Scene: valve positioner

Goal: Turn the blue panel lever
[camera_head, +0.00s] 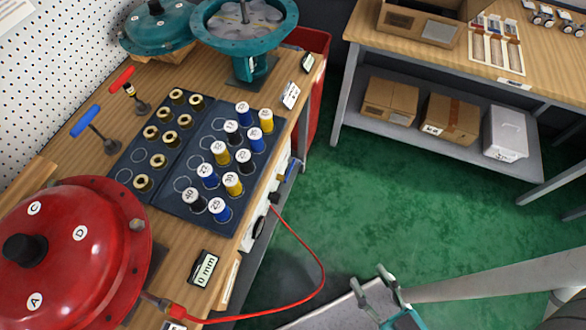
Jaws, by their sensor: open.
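A blue-handled lever (85,121) stands on a dark base on the workbench, at the left of the view. A small blue lever-like part (292,170) also shows on the white panel (254,234) at the bench's front side. I cannot tell for sure which one is the panel lever. My gripper (371,283) is at the bottom, right of centre, in front of the bench. Its two fingers are apart and nothing is between them. It is clear of both blue parts.
A red-handled lever (121,79) stands behind the blue-handled one. A red dome (70,255) fills the bench's near left. A dark tray (172,220) holds labelled cylinders and brass rings. A red cable (318,284) hangs in front. Green floor (340,215) is open towards the shelf table (475,76).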

